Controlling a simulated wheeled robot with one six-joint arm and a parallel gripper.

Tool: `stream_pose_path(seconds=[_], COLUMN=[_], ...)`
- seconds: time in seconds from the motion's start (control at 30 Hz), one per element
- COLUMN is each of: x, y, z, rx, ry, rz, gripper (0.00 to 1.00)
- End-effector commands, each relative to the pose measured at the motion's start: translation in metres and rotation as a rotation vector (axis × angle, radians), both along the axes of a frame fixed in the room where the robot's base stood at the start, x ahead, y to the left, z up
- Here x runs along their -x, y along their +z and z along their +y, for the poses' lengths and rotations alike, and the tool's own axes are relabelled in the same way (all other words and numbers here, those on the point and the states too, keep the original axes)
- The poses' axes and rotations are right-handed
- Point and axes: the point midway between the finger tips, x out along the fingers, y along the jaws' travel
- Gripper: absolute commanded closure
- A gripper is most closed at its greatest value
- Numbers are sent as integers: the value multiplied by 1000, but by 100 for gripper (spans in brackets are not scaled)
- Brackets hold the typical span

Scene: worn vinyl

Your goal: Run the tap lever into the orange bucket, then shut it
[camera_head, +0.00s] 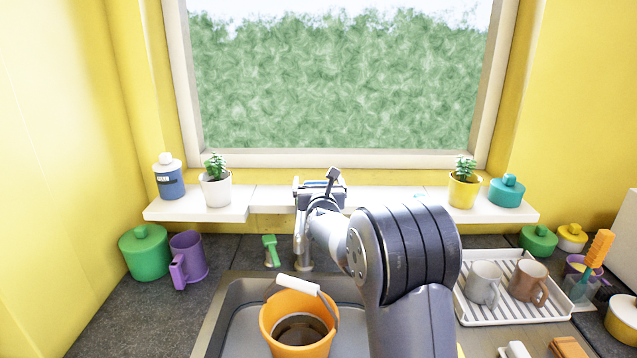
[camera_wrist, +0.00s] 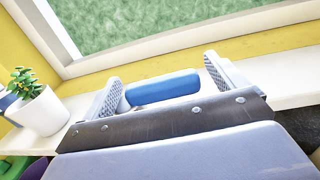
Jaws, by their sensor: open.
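The orange bucket (camera_head: 300,325) stands upright in the sink with its white-gripped handle raised; its inside looks dark and I cannot tell how full it is. The grey tap (camera_head: 303,245) rises behind the sink, partly hidden by my arm. My gripper (camera_head: 320,188) is above the tap at shelf height. In the wrist view my gripper (camera_wrist: 166,84) is open, with a blue rounded bar (camera_wrist: 163,88), apparently the tap lever's grip, between its two fingers. I cannot tell whether the fingers touch it. No water stream is visible.
The sill shelf (camera_head: 270,200) holds a blue bottle (camera_head: 168,180), two potted plants and a teal jar (camera_head: 507,191). A green upright piece (camera_head: 271,251) stands left of the tap. A purple mug (camera_head: 188,260) is left; a rack (camera_head: 515,310) with mugs is right.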

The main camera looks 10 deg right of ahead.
Motion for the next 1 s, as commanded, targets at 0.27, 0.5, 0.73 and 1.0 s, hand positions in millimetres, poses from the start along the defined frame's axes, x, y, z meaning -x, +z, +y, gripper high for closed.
stream_pose_path(seconds=[0.27,0.5,0.73,1.0], x=[0,0,0,0], y=[0,0,0,0], z=[0,0,0,0], rx=[0,0,0,0], ry=[0,0,0,-6], rz=[0,0,0,-2], gripper=[21,41,60,70])
